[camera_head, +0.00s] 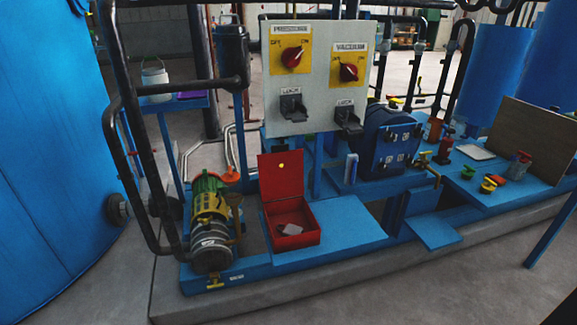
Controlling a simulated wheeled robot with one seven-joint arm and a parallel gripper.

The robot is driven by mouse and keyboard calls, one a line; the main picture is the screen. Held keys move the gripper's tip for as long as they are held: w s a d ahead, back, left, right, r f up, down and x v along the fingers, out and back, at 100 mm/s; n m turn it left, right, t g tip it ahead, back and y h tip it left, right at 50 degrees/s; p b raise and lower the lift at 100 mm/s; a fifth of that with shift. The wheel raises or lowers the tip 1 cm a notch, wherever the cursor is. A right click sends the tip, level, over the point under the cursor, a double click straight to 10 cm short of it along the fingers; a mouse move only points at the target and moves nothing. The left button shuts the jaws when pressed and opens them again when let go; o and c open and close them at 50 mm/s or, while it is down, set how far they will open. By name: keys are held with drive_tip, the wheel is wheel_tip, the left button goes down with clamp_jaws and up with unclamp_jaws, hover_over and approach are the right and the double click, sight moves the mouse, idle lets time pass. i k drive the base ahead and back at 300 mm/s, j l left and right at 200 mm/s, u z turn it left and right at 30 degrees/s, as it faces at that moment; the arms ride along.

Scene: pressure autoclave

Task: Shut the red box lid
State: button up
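The red box (294,239) sits on the blue skid platform, a little left of the middle of the view. Its red lid (282,187) stands open, raised nearly upright at the back of the box, with a small yellow dot near its upper part. Inside the open box lies a small grey-white item (292,229). My gripper is not in view, and no part of it shows near the box.
A green and yellow motor pump (210,222) stands close left of the box. Above and behind is a grey control panel (318,75) with two red knobs. Black pipe rails (130,165) rise at left. The concrete floor (400,295) in front is clear.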

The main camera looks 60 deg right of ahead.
sight(276, 182)
drive_tip(key=i+j+z, duration=0.2)
drive_tip(key=z, duration=0.15)
drive_tip(key=i+j+z, duration=0.6)
drive_tip(key=z, duration=0.15)
